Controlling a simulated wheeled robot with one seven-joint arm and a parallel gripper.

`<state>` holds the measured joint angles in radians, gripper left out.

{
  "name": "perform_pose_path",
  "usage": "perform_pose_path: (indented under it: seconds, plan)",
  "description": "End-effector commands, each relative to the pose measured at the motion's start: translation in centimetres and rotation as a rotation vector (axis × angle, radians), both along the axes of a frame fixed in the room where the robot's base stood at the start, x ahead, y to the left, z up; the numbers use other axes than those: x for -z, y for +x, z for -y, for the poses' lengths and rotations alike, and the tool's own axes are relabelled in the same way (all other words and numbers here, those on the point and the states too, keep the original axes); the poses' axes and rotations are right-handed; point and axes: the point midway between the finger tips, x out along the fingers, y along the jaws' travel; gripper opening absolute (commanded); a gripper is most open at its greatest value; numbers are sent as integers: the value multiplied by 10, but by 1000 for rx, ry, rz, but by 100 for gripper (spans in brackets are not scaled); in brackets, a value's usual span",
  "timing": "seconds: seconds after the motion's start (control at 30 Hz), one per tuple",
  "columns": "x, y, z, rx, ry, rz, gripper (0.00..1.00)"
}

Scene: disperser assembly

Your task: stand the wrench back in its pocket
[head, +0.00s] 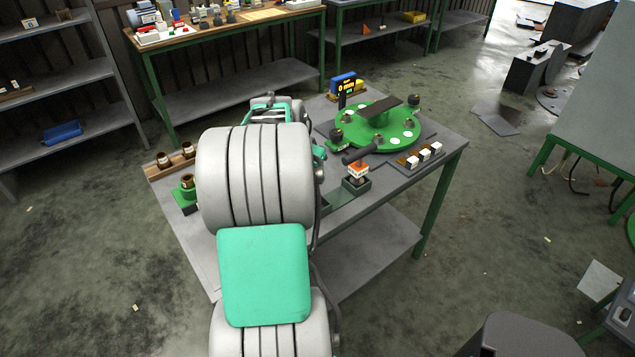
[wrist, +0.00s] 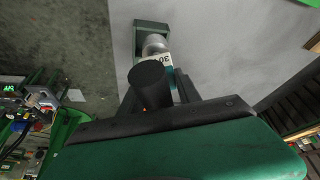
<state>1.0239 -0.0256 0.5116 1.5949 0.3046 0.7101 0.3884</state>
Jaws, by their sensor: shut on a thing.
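The wrench has a black round handle (wrist: 150,85), an orange part and a white label; in the head view its orange and white body (head: 358,169) shows beside my arm. My gripper (wrist: 156,92) is shut on the wrench, with one dark finger on each side of the handle; in the head view my arm mostly hides it. The green pocket (wrist: 143,28) is a small open box on the table; it also shows in the head view (head: 356,185), right under the wrench body. The wrench's grey far end overlaps the pocket's opening. I cannot tell whether it is inside or above.
A green round disc fixture (head: 375,128) stands behind the pocket on the grey table (head: 445,142).

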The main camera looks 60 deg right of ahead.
Motion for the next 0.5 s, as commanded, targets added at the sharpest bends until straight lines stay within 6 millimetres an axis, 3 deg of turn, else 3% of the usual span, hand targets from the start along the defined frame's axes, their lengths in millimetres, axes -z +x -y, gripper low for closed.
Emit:
perform_pose_path:
  seconds: [0.23, 0.33, 0.5]
  plan:
    - [24, -15, 14, 1, -2, 1, 0]
    - [42, -13, 13, -3, -2, 1, 0]
    - [50, -13, 14, -2, -7, 4, 0]
